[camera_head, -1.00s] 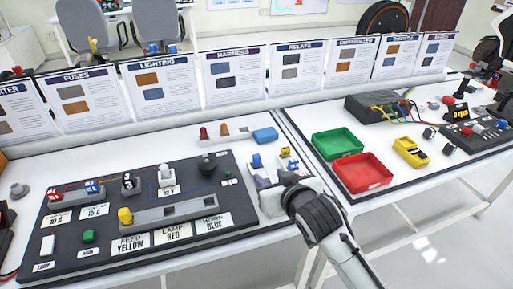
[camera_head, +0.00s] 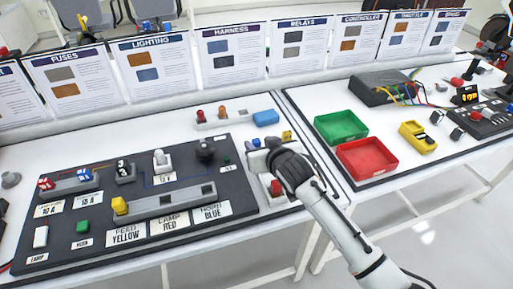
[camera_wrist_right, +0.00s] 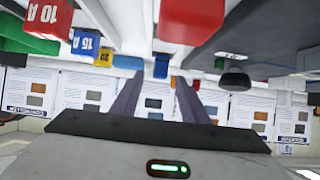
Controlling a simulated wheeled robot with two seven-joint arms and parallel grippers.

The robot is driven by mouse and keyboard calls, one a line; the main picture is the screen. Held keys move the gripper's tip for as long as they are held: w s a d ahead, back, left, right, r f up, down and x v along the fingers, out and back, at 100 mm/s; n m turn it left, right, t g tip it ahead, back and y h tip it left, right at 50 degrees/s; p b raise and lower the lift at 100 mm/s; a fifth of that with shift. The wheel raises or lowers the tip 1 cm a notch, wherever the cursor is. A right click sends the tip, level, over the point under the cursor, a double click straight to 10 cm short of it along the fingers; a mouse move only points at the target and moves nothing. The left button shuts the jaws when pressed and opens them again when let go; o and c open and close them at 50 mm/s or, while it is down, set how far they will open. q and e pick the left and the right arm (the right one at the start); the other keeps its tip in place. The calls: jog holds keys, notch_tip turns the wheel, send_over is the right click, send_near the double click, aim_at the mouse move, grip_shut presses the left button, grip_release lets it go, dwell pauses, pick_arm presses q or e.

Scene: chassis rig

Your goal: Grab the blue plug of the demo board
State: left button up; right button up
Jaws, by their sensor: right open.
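The blue plug (camera_head: 256,142) stands in a pale holder just right of the black demo board (camera_head: 150,236), partly hidden by my right gripper (camera_head: 270,153). In the right wrist view, which is upside down, the blue plug (camera_wrist_right: 161,66) shows beyond and between the spread fingers of my right gripper (camera_wrist_right: 158,85). The gripper is open and empty, with the plug apart from the fingers. A red plug (camera_head: 276,187) stands nearer, in the same holder area. A yellow plug (camera_head: 120,205) sits at the left end of the board's grey socket strip. My left gripper is out of view.
Labelled fuses (camera_wrist_right: 46,18) stand close to the gripper. A blue box (camera_head: 265,117) and a row of small lamps lie behind. Green (camera_head: 341,126) and red (camera_head: 367,161) trays are to the right. Poster stands line the back.

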jog(key=shift+x, duration=0.95)
grip_shut()
jog(key=shift+r, duration=0.1)
